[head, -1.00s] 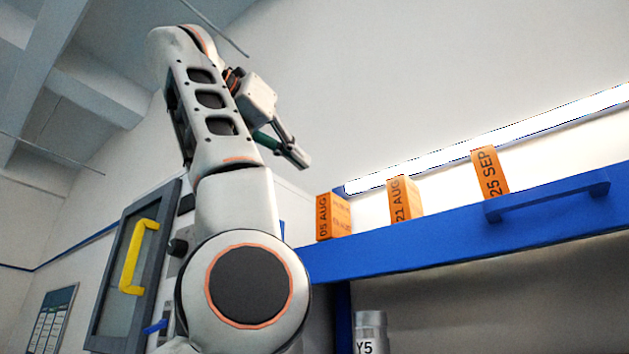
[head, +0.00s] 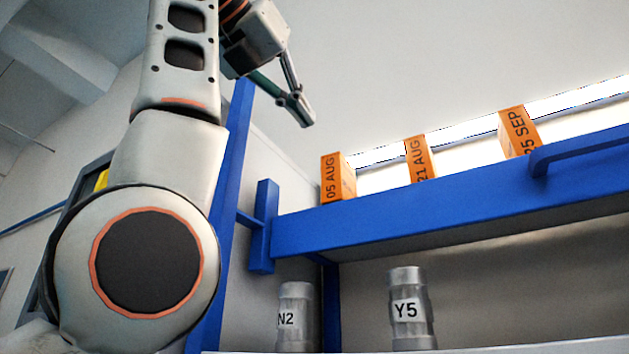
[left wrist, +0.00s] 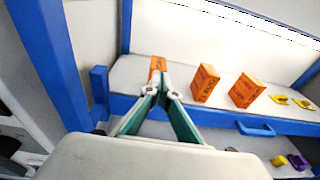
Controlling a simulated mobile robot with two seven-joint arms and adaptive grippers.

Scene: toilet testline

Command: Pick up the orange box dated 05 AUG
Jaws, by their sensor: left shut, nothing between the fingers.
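The orange box dated 05 AUG (head: 337,179) stands upright at the left end of the blue shelf (head: 400,217) in the head view. To its right stand the orange boxes marked 21 AUG (head: 418,160) and 25 SEP (head: 516,133). My left gripper (head: 304,118) is shut and empty, above and to the left of the 05 AUG box, apart from it in the head view. In the left wrist view the 05 AUG box (left wrist: 157,68) shows just beyond my shut fingertips (left wrist: 161,92), partly hidden by them. My right gripper is not in view.
Two grey metal cylinders, N2 (head: 296,318) and Y5 (head: 408,308), stand below the shelf. A blue upright post (head: 232,190) rises left of the shelf. Yellow items (left wrist: 290,101) lie on the shelf's right part in the left wrist view.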

